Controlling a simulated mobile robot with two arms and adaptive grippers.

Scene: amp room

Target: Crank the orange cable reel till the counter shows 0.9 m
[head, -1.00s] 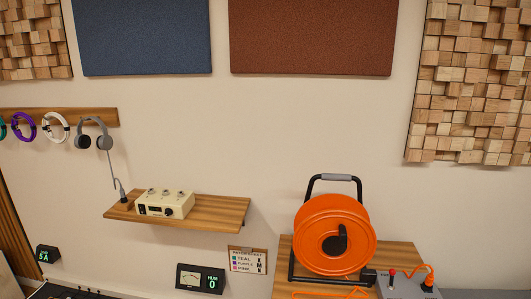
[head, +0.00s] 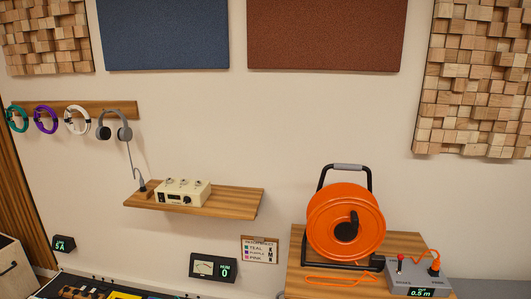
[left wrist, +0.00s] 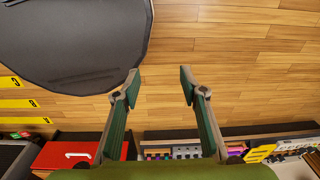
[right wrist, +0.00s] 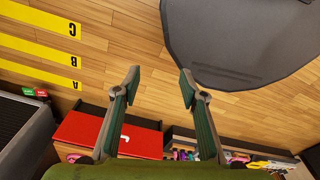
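The orange cable reel (head: 330,222) stands in a black frame on a small wooden table (head: 300,290) at the right of the head view. Its black crank (head: 346,230) is on the front face. A grey counter box (head: 420,277) beside it reads 0.5 m in green. An orange cable (head: 335,281) lies in front of the reel and another orange lead is plugged into the box. My left gripper (left wrist: 160,82) is open and empty above the wooden floor. My right gripper (right wrist: 160,82) is also open and empty. Neither gripper shows in the head view.
A wooden shelf (head: 225,200) with a cream amp box (head: 183,192) juts from the wall left of the reel. Headphones (head: 115,126) and cable coils hang on a rail. A HUM meter (head: 213,267) reads 0. A red case (right wrist: 105,138) shows in the right wrist view.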

